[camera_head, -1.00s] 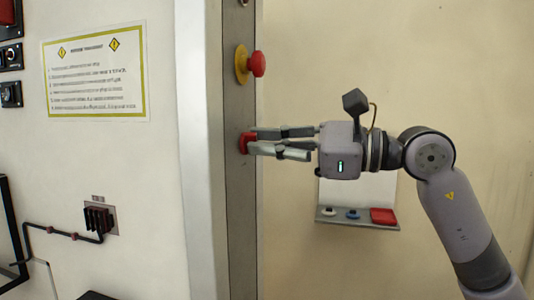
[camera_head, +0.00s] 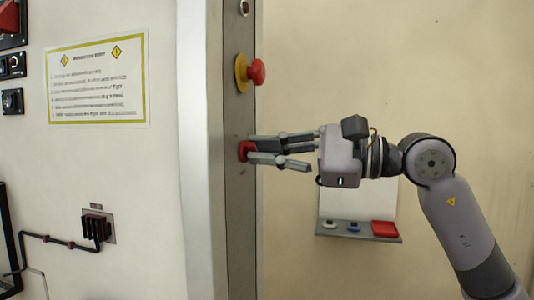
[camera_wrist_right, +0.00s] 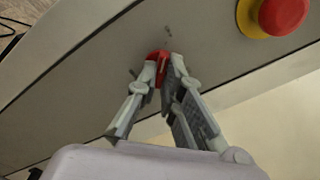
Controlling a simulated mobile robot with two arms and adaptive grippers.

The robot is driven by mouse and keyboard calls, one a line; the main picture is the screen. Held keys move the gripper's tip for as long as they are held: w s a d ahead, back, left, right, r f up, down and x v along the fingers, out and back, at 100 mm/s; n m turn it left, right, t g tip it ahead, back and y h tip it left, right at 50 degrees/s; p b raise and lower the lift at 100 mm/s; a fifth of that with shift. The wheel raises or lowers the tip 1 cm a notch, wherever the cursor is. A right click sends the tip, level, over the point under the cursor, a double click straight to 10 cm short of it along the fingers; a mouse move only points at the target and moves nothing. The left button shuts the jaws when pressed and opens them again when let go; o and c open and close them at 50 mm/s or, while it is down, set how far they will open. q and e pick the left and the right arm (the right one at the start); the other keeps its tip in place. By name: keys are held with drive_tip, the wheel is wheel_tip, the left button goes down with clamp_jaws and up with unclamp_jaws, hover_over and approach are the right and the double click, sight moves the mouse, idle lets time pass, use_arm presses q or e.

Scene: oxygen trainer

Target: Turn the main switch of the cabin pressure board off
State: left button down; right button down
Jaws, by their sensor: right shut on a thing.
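The red switch (camera_head: 245,150) sits on the narrow grey panel (camera_head: 238,200) of the board, below the emergency-style button. My right gripper (camera_head: 254,149) reaches it from the right, with its fingertips at the switch. In the right wrist view the red switch (camera_wrist_right: 158,66) shows between the two fingertips of the gripper (camera_wrist_right: 163,66), which are closed on it. The fingers hide part of the switch, and I cannot read its setting. My left gripper is not in view.
A red mushroom button (camera_head: 257,72) on a yellow base is above the switch on the same panel. A small shelf (camera_head: 350,236) with small items and a red block stands behind my right arm. A notice (camera_head: 97,78) hangs on the left wall.

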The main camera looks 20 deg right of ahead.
drive_tip(key=c, duration=1.7)
unclamp_jaws()
drive_tip(key=v, duration=1.2)
